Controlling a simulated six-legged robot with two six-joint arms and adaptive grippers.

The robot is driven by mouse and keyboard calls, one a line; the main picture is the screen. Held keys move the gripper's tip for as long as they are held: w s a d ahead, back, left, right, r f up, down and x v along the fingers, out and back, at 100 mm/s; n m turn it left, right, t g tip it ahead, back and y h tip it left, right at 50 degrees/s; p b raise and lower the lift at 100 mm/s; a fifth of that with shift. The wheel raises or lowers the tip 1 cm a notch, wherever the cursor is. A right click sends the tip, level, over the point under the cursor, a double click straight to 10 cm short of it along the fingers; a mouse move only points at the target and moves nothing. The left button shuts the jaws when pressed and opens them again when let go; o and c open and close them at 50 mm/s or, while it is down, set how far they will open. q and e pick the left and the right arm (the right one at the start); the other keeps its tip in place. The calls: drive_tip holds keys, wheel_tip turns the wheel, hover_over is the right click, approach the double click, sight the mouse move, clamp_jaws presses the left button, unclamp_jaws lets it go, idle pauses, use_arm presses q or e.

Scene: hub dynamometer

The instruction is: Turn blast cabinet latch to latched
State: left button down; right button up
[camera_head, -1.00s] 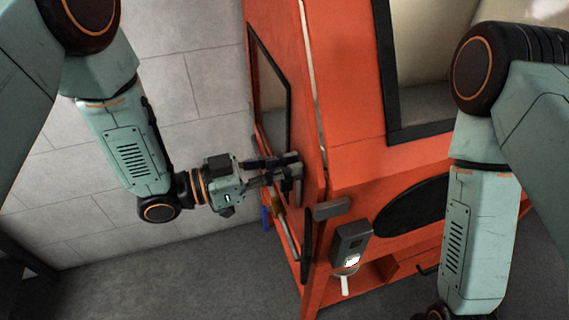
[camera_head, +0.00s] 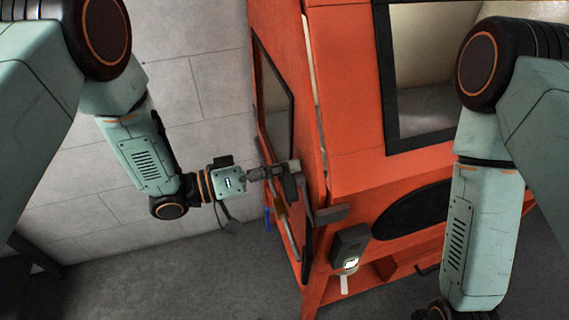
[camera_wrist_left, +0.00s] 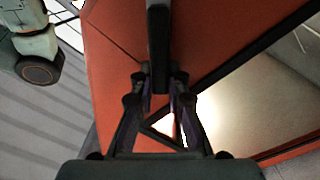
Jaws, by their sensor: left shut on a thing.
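The orange blast cabinet (camera_head: 350,120) stands in the middle and right of the head view. Its latch (camera_head: 293,166), a dark bar with a pale grey end, sits on the narrow left side beside the window. My left gripper (camera_head: 278,172) reaches it from the left and is shut on it. In the left wrist view the latch is a black bar (camera_wrist_left: 158,40) running up from between the fingertips (camera_wrist_left: 160,88). The fingers hide part of the latch. My right arm hangs at the right of the head view; its gripper is out of frame.
A grey box with a lit display (camera_head: 350,245) and a grey block (camera_head: 331,213) jut from the cabinet front. A dark oval (camera_head: 410,208) lies to their right. A pale block wall (camera_head: 200,90) stands behind my left arm. Grey floor (camera_head: 200,285) is clear.

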use_arm(q)
drive_tip(key=n, duration=0.2)
drive_tip(key=f+n, duration=0.1)
drive_tip(key=n, duration=0.1)
drive_tip(key=shift+w+f+n, duration=0.15)
drive_tip(key=shift+w+n, duration=0.05)
drive_tip(key=shift+n, duration=0.1)
drive_tip(key=shift+w+a+f+n, duration=0.1)
drive_tip(key=shift+f+n, duration=0.15)
drive_tip(key=shift+n, duration=0.8)
drive_tip(key=shift+f+n, duration=0.25)
drive_tip(key=shift+n, duration=0.8)
drive_tip(key=c, duration=1.3)
unclamp_jaws()
drive_tip(key=shift+w, duration=0.1)
drive_tip(key=v, duration=1.2)
drive_tip(key=shift+r, duration=0.1)
